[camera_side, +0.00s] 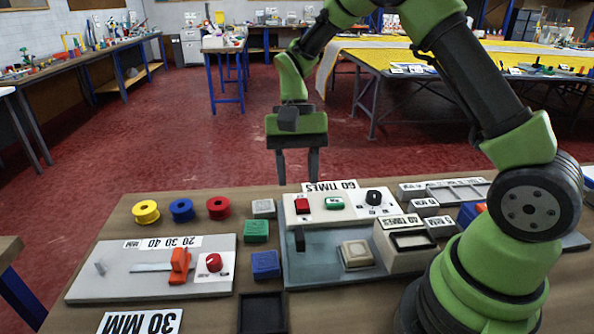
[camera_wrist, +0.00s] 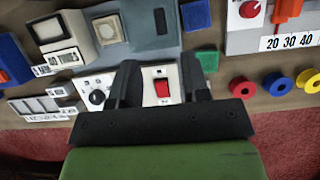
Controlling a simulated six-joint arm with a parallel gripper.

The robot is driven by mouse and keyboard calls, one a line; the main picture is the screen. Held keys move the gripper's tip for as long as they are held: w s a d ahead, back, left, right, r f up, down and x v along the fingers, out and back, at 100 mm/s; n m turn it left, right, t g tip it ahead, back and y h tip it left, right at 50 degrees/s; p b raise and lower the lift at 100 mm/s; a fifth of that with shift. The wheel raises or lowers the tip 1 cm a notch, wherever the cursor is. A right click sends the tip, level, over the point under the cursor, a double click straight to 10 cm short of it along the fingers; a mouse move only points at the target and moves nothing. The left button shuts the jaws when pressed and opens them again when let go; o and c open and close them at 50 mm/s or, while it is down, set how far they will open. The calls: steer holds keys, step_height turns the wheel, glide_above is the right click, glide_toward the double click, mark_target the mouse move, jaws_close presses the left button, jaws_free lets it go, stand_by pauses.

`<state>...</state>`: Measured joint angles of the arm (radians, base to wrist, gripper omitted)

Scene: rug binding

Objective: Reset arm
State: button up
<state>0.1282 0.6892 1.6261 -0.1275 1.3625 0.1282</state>
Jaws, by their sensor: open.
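My gripper (camera_side: 298,178) hangs pointing down, its two fingers apart with nothing between them. In the side view it is above the far edge of the workbench, behind the control panel (camera_side: 322,215). The panel carries a red switch (camera_side: 302,204), a green button (camera_side: 334,202) and a black knob (camera_side: 374,197). In the wrist view the fingers of my gripper (camera_wrist: 160,70) frame the red switch (camera_wrist: 162,87); the black knob (camera_wrist: 97,97) is left of them. The green button is not visible in the wrist view. I cannot tell the exact fingertip height.
Yellow (camera_side: 145,212), blue (camera_side: 182,211) and red (camera_side: 219,208) spools stand at the bench's back left. A green block (camera_side: 255,232) and blue block (camera_side: 266,265) lie beside the panel. A slide fixture (camera_side: 110,270) has an orange lever (camera_side: 180,264). Air around my gripper looks clear.

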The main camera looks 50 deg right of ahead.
steer(key=s+a+r+n+t+h, duration=0.15)
steer(key=s+r+t, duration=0.35)
steer(key=r, duration=0.6)
steer(key=s+a+r+n+t, duration=0.1)
steer(key=s+r+n+t, duration=0.2)
steer(key=s, duration=0.7)
steer(key=shift+s+r+t, duration=0.35)
steer(key=shift+r+t, duration=0.15)
steer(key=shift+t, duration=0.7)
